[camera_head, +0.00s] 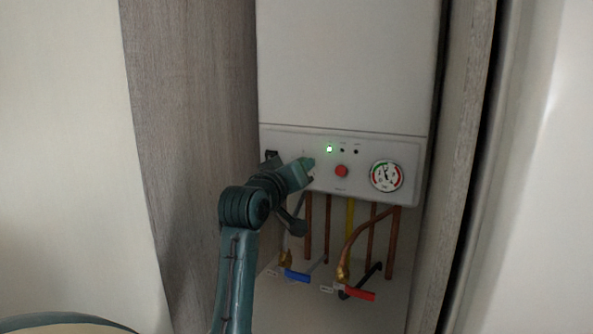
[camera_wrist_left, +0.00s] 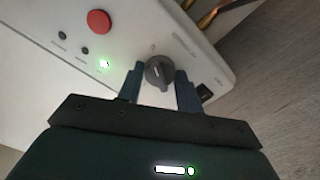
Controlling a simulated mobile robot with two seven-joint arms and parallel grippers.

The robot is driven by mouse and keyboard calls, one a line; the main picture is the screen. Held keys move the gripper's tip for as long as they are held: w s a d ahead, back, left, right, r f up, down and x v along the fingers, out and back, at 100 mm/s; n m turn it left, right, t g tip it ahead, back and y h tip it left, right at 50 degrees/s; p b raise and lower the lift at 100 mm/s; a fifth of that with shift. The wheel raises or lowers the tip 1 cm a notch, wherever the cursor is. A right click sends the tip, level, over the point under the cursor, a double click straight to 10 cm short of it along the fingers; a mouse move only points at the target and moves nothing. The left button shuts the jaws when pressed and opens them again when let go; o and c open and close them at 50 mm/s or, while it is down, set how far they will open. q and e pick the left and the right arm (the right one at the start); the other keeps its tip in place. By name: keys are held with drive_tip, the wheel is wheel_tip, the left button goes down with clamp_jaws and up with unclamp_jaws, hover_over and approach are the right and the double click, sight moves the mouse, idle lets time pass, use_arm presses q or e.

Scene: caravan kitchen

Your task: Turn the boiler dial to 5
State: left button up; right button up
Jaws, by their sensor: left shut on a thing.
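The white boiler (camera_head: 345,70) hangs in a wooden niche, with its control panel (camera_head: 360,153) along the lower edge. In the left wrist view the grey dial (camera_wrist_left: 159,72) sits between the two fingers of my left gripper (camera_wrist_left: 160,88), which is shut on it. A lighter pointer mark shows on the dial, but the numbers around it are too small to read. In the head view my left gripper (camera_head: 306,168) is at the left part of the panel and hides the dial. My right gripper is in neither view.
A red button (camera_head: 341,171) and a round pressure gauge (camera_head: 386,176) are right of the dial in the head view. A green light (camera_head: 329,149) glows above. Copper pipes (camera_head: 391,245), a blue valve handle (camera_head: 297,276) and a red one (camera_head: 359,294) are below. Wooden side walls (camera_head: 195,130) bound the niche.

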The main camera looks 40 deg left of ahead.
use_arm(q)
drive_tip(key=o, duration=1)
drive_tip(key=b+v, duration=1.3)
drive_tip(key=b, duration=0.1)
drive_tip(key=shift+s, duration=0.1)
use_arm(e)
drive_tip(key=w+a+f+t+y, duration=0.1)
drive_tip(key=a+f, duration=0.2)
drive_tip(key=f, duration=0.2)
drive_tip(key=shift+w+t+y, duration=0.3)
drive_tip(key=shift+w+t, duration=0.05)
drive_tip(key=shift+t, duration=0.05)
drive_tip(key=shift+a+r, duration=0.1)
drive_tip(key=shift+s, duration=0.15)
